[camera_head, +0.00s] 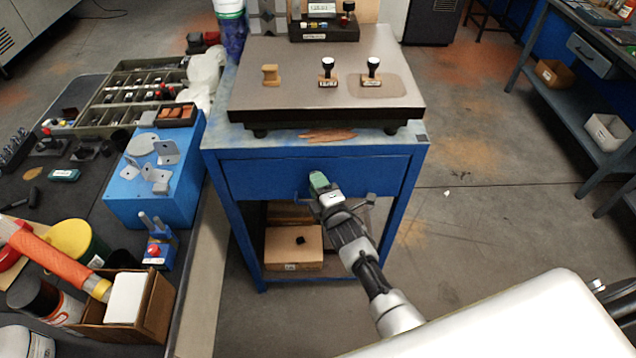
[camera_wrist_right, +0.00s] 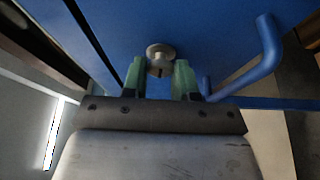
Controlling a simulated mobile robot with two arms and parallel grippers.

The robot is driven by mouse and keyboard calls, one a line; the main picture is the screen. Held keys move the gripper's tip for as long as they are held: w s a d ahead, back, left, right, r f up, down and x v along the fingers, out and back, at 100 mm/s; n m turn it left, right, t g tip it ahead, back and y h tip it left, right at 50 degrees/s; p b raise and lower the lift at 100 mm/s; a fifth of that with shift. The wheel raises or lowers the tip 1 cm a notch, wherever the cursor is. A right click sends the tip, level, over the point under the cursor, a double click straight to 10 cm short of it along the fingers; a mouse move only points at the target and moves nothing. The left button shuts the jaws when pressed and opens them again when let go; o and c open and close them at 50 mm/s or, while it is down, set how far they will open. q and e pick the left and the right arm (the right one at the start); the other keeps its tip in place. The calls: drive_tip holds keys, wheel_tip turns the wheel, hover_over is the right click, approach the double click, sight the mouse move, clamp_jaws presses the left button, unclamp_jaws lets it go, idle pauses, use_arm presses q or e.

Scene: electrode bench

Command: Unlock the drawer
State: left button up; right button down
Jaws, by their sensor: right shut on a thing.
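The blue drawer (camera_head: 262,178) is closed, set under the top of a blue table. Its round metal lock (camera_wrist_right: 160,50) shows in the right wrist view, with a small metal key piece (camera_wrist_right: 158,70) at it. My right gripper (camera_head: 318,182) is at the drawer front. In the right wrist view its green fingertips (camera_wrist_right: 160,76) stand on either side of the key piece, shut on it. The fingers partly hide the key, and its turn angle is hard to tell. A blue bar handle (camera_wrist_right: 268,45) is right of the lock. My left gripper is not in view.
The table top carries a board (camera_head: 300,62) with stamps (camera_head: 328,72) and a dark box (camera_head: 325,28). A cardboard box (camera_head: 293,250) sits on the lower shelf. A cluttered bench with a blue block (camera_head: 160,205) stands left. Floor to the right is clear.

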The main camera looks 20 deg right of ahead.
idle(0.3)
drive_tip(key=c, duration=0.9)
unclamp_jaws()
drive_tip(key=s+d, duration=0.1)
drive_tip(key=s, duration=0.9)
drive_tip(key=shift+s+b, duration=0.4)
drive_tip(key=shift+d, duration=0.1)
